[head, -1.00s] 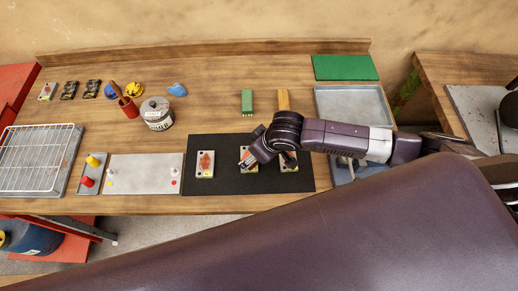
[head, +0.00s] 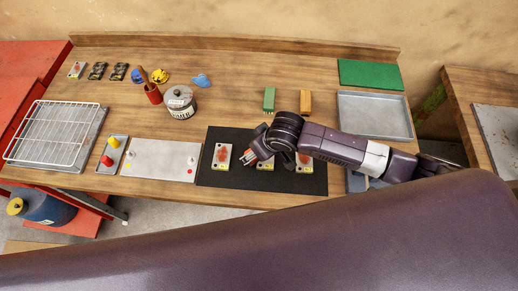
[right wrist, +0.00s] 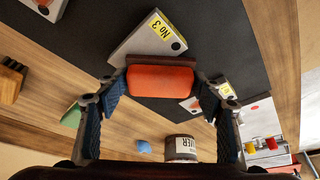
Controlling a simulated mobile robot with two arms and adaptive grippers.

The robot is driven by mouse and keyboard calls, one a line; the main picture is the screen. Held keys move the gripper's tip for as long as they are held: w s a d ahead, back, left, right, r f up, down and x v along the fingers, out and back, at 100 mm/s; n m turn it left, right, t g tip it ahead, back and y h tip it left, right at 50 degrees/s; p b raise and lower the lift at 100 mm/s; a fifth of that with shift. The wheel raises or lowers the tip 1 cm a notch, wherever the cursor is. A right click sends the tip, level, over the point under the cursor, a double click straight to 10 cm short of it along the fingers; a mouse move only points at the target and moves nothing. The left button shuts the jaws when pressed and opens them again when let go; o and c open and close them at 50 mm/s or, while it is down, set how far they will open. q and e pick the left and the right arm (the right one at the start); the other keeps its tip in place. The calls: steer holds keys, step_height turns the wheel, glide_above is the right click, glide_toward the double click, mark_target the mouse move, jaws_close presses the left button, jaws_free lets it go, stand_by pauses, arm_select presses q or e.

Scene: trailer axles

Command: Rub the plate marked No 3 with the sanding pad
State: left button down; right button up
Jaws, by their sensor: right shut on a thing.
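My right gripper (right wrist: 162,88) is shut on the sanding pad (right wrist: 160,79), a reddish-orange block with a dark brown strip along one side. The pad is over the near end of the plate and hides part of it. I cannot tell whether they touch. In the head view my right gripper (head: 272,155) hangs over the middle plate (head: 265,166) and mostly covers it. My left gripper is not in view.
Rust-marked plates lie left (head: 221,156) and right (head: 303,163) of the middle one. Behind the mat stand a green block (head: 269,98) and an orange block (head: 305,102). A grey tray (head: 372,133) is at right, a can (head: 180,103) at left.

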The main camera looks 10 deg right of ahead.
steer(key=shift+s+d, duration=0.25)
steer(key=shift+d, duration=0.7)
steer(key=shift+s+d, duration=0.3)
steer(key=shift+d, duration=0.7)
steer(key=shift+s+d, duration=0.25)
steer(key=shift+d, duration=0.7)
steer(key=shift+w+a+r, duration=0.1)
steer(key=shift+r, duration=2.95)
step_height(320, 180, up, 3)
